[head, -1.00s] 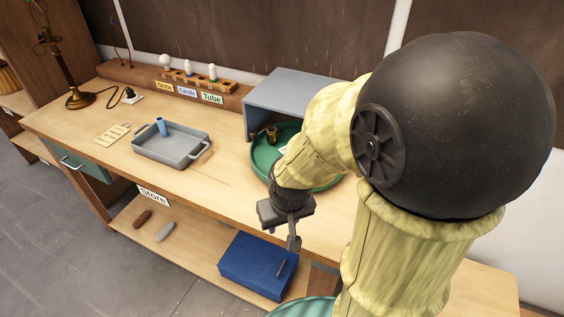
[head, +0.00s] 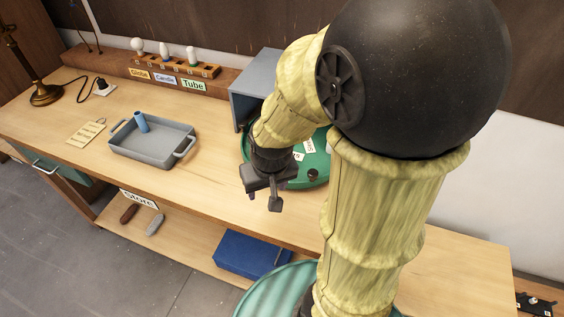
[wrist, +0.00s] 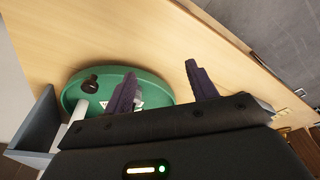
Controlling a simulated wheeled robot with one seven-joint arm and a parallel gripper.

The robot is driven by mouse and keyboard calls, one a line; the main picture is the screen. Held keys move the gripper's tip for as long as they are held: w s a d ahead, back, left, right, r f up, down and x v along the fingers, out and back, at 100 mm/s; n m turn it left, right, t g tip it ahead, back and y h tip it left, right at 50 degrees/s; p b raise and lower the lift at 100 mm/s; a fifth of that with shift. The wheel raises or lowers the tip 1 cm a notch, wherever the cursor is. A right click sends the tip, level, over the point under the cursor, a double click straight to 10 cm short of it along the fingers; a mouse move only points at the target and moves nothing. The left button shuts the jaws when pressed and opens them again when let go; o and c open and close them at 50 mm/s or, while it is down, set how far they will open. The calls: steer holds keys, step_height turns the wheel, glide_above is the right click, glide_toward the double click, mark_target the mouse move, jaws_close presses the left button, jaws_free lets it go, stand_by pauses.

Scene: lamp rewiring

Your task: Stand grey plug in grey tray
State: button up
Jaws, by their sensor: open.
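The grey tray (head: 182,136) stands on the bench at left, with two handles. A blue cylinder (head: 141,122) stands tilted inside it. My gripper (head: 263,203) is open and empty, over the front of the bench beside the green round tray (head: 322,180). In the wrist view, the fingers of my gripper (wrist: 162,84) are apart, with the green tray (wrist: 150,80) below. A small dark round piece (head: 313,174) lies on the green tray and also shows in the wrist view (wrist: 90,84). I cannot tell whether it is the grey plug. My arm hides part of the green tray.
A grey open box (head: 252,80) stands behind the green tray. A rack of bulbs (head: 175,65) with labels is at the back. A brass lamp (head: 45,93) and a tag (head: 86,133) are at left. The lower shelf holds a blue box (head: 243,254) and a grey piece (head: 155,224).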

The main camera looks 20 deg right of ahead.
steer(key=w+d+r+m+g+p, duration=0.2)
steer(key=w+d+r+m+p, duration=0.4)
steer(key=w+d+r+m, duration=0.4)
steer(key=shift+w+r+m+g, duration=0.3)
steer(key=shift+w+m, duration=0.1)
steer(key=shift+w, duration=0.65)
steer(key=shift+f, duration=0.1)
step_height(320, 180, down, 12)
steer(key=shift+f+p, duration=0.1)
steer(key=shift+p, duration=1.05)
steer(key=shift+s+a+f+p, duration=0.1)
steer(key=shift+f+p, duration=0.35)
steer(key=shift+f, duration=0.85)
steer(key=shift+s+a+f+p, duration=0.1)
steer(key=shift+f+p, duration=0.35)
steer(key=shift+f, duration=0.85)
